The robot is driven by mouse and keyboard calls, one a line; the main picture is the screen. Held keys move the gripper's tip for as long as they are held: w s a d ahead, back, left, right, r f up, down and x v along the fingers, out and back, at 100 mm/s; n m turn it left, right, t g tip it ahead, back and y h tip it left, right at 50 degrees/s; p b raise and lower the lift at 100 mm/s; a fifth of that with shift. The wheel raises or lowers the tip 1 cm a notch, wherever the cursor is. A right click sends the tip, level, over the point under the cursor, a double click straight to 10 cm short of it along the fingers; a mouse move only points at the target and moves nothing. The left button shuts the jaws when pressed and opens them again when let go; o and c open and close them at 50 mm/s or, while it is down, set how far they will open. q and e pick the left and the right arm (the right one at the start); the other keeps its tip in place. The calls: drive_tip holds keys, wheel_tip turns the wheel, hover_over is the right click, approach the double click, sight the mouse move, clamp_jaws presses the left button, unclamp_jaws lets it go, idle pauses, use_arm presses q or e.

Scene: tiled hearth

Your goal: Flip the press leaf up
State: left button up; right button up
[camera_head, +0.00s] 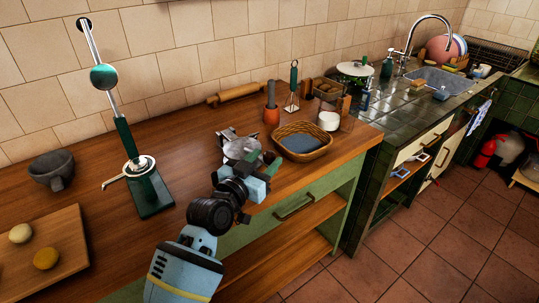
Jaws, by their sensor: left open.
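A device that looks like the press (151,198) stands on the wooden counter at the left. It has a dark green base, a round pale metal plate (141,166) low down and a pale handle sticking out to the left. A green and chrome arm with a round green disc (103,77) rises steeply from it, leaning left. I cannot tell for sure which part is the leaf. My left gripper (241,143) is open over the counter, right of the press and apart from it. Its fingers are partly hidden by its own body. My right gripper is not in view.
A grey mortar (53,170) and a wooden board (43,258) with two dough balls lie left of the press. Bare counter lies between press and gripper.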

use_arm(q)
drive_tip(key=shift+x, duration=1.45)
drive_tip(key=shift+c, duration=0.5)
clamp_jaws()
